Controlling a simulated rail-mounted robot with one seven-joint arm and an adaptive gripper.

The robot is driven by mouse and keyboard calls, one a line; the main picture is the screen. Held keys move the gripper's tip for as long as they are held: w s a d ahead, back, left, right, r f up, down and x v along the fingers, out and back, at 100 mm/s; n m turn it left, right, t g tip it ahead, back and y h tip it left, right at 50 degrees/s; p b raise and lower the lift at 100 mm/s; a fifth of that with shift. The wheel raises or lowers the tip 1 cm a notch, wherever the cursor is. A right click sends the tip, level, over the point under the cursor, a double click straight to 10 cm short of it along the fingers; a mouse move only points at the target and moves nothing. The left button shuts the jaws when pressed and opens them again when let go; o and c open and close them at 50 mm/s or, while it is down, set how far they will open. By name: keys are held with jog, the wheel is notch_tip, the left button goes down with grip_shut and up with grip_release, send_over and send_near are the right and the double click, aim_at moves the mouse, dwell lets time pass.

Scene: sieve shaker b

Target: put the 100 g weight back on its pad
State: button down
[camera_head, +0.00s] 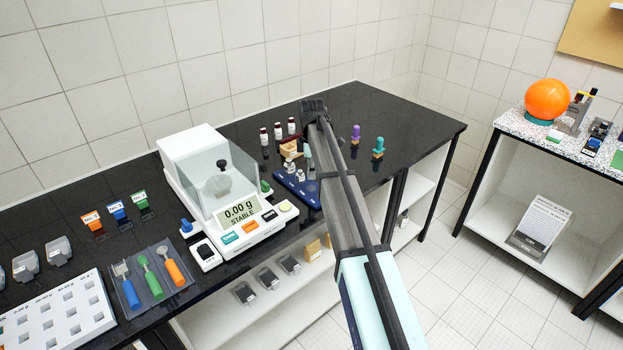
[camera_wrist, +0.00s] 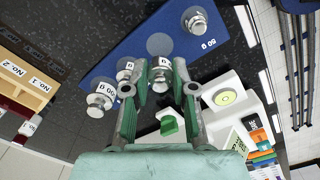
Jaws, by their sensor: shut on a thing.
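In the wrist view my gripper (camera_wrist: 162,72) is shut on a small silver weight (camera_wrist: 160,72). Its white label is partly hidden, so I cannot read the full number. The held weight is over the blue weight mat (camera_wrist: 220,40), and an empty grey round pad (camera_wrist: 160,44) lies just beyond it. I cannot tell whether the weight touches the mat. In the head view the blue mat (camera_head: 285,183) lies right of the balance, and my arm hides most of the gripper area.
More silver weights (camera_wrist: 125,72) (camera_wrist: 102,97) stand close to the left finger. The balance (camera_head: 235,215) reads 0.00 g, stable, and its corner is close on the right in the wrist view. A wooden rack (camera_head: 290,150) and several vials are behind the mat. The bench's right part is clearer.

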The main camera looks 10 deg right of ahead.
aim_at(311, 188)
jog(key=shift+f+p, duration=0.55)
jog(key=shift+f, duration=1.85)
jog(key=shift+f, duration=0.1)
jog(key=c, duration=0.9)
grip_release()
jog(key=shift+c, duration=0.2)
notch_tip(311, 188, up, 12)
jog(key=b, duration=0.3)
